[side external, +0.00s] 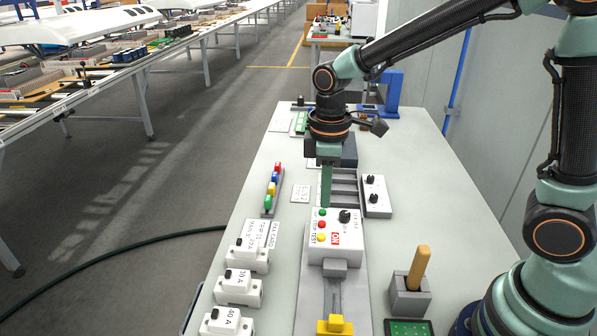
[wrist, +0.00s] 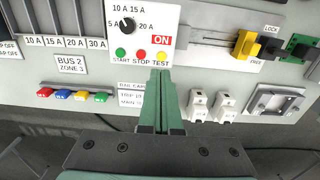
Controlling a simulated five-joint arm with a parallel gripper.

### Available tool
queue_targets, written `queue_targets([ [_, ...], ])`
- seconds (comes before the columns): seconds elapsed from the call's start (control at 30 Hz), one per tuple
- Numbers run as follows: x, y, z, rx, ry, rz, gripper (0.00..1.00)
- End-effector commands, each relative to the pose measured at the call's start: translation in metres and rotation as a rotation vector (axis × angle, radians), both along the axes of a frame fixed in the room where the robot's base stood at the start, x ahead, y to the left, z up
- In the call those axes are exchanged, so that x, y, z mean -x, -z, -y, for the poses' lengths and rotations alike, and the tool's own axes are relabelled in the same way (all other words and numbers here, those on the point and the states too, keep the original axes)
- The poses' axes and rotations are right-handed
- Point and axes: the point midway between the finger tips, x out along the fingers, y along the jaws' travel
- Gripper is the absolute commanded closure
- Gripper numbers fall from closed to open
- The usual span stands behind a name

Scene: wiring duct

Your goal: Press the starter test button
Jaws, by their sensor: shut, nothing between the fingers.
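The starter (side external: 350,255) is a white box with a black dial (side external: 344,216), a red ON label (side external: 335,239) and three buttons: green START (side external: 322,211), red STOP (side external: 321,224) and yellow TEST (side external: 321,238). In the wrist view the yellow test button (wrist: 162,54) is just past my fingertips, with the TEST lettering between them. My gripper (side external: 326,205) is shut and empty, its green fingers pointing down. In the side view its tips show by the box's far edge, near the green button. In the wrist view my gripper (wrist: 160,71) lines up with the test button; I see no contact.
A rail with coloured plugs (side external: 271,190) lies left of the starter. White breakers (side external: 240,290) stand at the near left. A two-knob box (side external: 374,196) is at the right, and a wooden-handled tool stands in a grey holder (side external: 408,300). A yellow slider (side external: 335,325) is in front.

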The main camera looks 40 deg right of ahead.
Motion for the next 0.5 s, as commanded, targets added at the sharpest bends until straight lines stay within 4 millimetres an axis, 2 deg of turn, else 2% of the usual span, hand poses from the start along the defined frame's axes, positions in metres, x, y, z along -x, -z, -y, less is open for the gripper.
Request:
queue_targets([
  [0.03, 0.001, 0.012, 0.0, 0.001, 0.0, -0.006, 1.0],
  [0.2, 0.002, 0.043, 0.0, 0.001, 0.0, -0.007, 1.0],
  [0.4, 0.001, 0.068, 0.0, 0.001, 0.0, -0.002, 1.0],
  [0.5, 0.001, 0.074, 0.0, 0.0, 0.0, -0.001, 1.0],
])
